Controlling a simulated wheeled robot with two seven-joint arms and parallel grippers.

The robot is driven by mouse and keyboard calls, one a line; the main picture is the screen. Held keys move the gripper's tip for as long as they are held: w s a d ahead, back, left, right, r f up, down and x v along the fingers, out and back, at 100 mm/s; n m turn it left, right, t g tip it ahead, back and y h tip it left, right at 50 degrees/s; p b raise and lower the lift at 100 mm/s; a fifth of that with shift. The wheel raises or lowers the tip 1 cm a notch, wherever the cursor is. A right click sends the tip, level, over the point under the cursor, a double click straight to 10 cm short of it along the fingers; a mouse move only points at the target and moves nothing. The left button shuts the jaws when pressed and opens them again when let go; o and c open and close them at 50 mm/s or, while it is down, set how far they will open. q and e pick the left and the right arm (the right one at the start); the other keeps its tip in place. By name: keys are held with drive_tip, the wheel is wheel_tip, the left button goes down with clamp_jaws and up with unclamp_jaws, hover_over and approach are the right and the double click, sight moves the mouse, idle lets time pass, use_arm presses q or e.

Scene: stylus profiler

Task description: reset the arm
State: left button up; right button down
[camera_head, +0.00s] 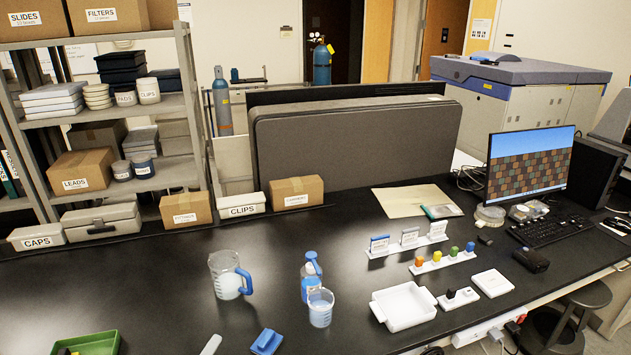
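Neither of my grippers shows in the head view, and no part of my arms can be made out for sure. Whether they hold anything cannot be seen. The black bench top (150,280) spreads across the front of the view. On it stand a clear jug with a blue handle (228,277), a blue-and-white bottle (309,272) and a clear beaker (320,308). A blue object (266,342) and a pale, narrow object (211,345) lie at the bottom edge, the pale one partly cut off.
A green tray (97,343) is at the lower left. A white tray (404,306), small racks (443,262), a keyboard (550,230) and a monitor (530,165) stand to the right. A grey panel (350,150) and boxes line the back. The left-middle bench is clear.

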use_arm(q)
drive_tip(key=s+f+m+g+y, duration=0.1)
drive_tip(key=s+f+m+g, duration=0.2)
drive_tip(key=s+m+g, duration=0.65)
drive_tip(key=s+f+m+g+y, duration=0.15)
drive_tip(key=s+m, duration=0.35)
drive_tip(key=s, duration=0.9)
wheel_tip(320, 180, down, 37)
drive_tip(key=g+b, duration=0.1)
drive_tip(key=b, duration=0.4)
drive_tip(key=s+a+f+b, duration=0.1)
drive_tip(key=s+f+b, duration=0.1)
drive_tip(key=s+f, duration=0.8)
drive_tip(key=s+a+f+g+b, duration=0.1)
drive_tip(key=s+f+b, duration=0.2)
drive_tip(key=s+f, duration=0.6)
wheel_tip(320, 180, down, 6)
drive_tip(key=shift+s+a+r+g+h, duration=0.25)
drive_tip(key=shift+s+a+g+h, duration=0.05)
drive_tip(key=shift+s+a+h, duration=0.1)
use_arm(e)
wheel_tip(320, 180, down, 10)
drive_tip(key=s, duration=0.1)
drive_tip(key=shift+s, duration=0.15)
